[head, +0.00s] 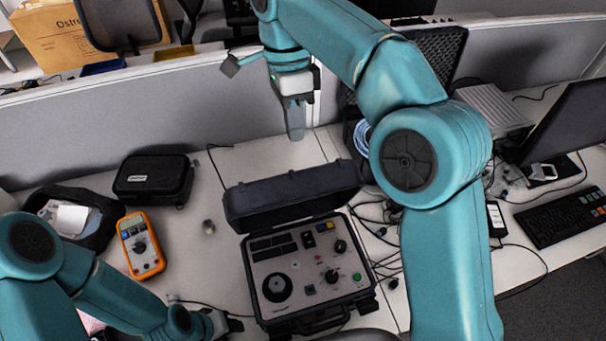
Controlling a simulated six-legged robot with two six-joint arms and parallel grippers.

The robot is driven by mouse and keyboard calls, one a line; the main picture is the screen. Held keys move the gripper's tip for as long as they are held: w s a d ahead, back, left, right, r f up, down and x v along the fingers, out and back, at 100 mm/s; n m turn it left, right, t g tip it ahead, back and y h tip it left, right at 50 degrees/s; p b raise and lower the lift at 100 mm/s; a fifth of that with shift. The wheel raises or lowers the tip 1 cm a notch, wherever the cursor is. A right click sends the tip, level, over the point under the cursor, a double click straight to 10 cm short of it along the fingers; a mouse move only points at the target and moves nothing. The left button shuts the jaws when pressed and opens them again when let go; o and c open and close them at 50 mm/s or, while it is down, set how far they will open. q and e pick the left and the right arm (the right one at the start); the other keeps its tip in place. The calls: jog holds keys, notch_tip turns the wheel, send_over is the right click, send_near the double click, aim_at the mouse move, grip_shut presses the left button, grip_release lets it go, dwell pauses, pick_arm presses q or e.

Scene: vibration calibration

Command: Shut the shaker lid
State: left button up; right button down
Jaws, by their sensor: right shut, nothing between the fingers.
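The shaker (308,270) is a dark case on the desk with a grey control panel of knobs, buttons and a round black disc. Its dark lid (290,196) is open, standing up along the far edge of the case. My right gripper (295,132) is shut and empty, pointing down above and behind the lid, apart from it in the picture. My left gripper (230,324) is low at the left front corner of the shaker. Its fingers are small and partly hidden, so its opening is unclear.
An orange multimeter (141,246), a black pouch (153,176) and a small metal cylinder (208,227) lie left of the shaker. Cables (380,235) run on its right. A grey partition (130,115) stands behind. A keyboard (560,216) is at the right.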

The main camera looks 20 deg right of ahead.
aim_at(307, 193)
pick_arm(q)
jog(key=shift+d+f+b, duration=0.3)
jog(key=shift+f+b, duration=0.1)
jog(key=shift+f, duration=0.15)
pick_arm(e)
jog(key=f, duration=0.2)
jog(key=s+d+f, duration=0.1)
jog(key=shift+s+f, duration=0.1)
jog(key=shift+f, duration=0.3)
pick_arm(q)
jog(key=shift+a+f, duration=0.25)
jog(key=shift+a, duration=0.05)
pick_arm(e)
jog(key=f, duration=0.2)
jog(key=a+f, duration=0.1)
jog(key=shift+s+f, duration=0.2)
jog(key=shift+s, duration=0.05)
pick_arm(q)
jog(key=shift+s+d+r, duration=0.15)
jog(key=shift+s+r, duration=0.05)
jog(key=shift+s, duration=0.05)
pick_arm(e)
jog(key=s, duration=0.3)
jog(key=shift+s+d+f, duration=0.2)
jog(key=shift+d, duration=0.1)
jog(key=shift+s+f, duration=0.1)
jog(key=shift+s, duration=0.1)
jog(key=shift+s+f, duration=0.1)
jog(key=shift+f, duration=0.05)
jog(key=shift+a, duration=0.1)
